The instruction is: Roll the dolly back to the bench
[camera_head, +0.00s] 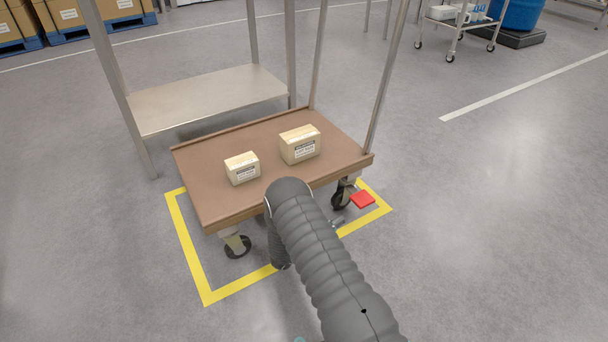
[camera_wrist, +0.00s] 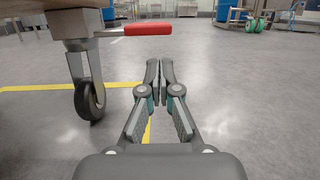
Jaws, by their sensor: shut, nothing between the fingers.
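The dolly (camera_head: 205,191) has a brown deck, swivel casters and two metal uprights at its right end. Two small labelled cartons, one (camera_head: 242,168) nearer the left and one (camera_head: 300,144) further right, sit on the deck. A red pedal (camera_head: 362,200) sticks out beside the right front caster (camera_head: 341,197); the pedal (camera_wrist: 147,29) and a caster (camera_wrist: 89,99) also show in the wrist view. The steel bench (camera_head: 205,97), with a low shelf, stands behind the dolly. My gripper (camera_wrist: 166,62) is shut and empty, low over the floor, right of the caster and apart from it.
Yellow floor tape (camera_head: 187,250) outlines a bay around and under the dolly. A wheeled cart (camera_head: 462,25) and a blue drum (camera_head: 520,14) stand at the back right. Cartons on blue pallets (camera_head: 75,32) are at the back left. The floor to the right is clear.

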